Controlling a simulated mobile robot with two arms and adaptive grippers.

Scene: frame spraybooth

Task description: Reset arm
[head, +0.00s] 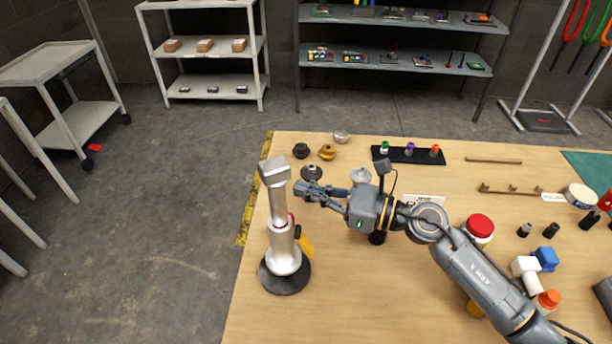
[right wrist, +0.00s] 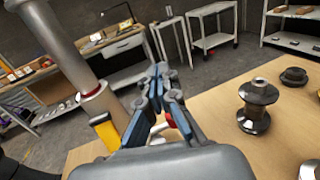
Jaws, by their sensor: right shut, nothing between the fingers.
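My right gripper (head: 303,189) is at the left part of the table, its arm coming in from the lower right. Its fingers are shut and empty, pointing left toward a silver post (head: 281,240) with a red ring and a dark round base. In the right wrist view the shut fingers (right wrist: 160,72) point away from the camera, and the post (right wrist: 75,60) rises at the left. A yellow object (right wrist: 106,130) shows beside it. My left gripper is not in view.
The wooden table (head: 350,290) has free room at its front. A dark spool (head: 312,172), a silver knob (head: 342,136), a black rack (head: 408,156) and a red-lidded jar (head: 480,228) stand around the arm.

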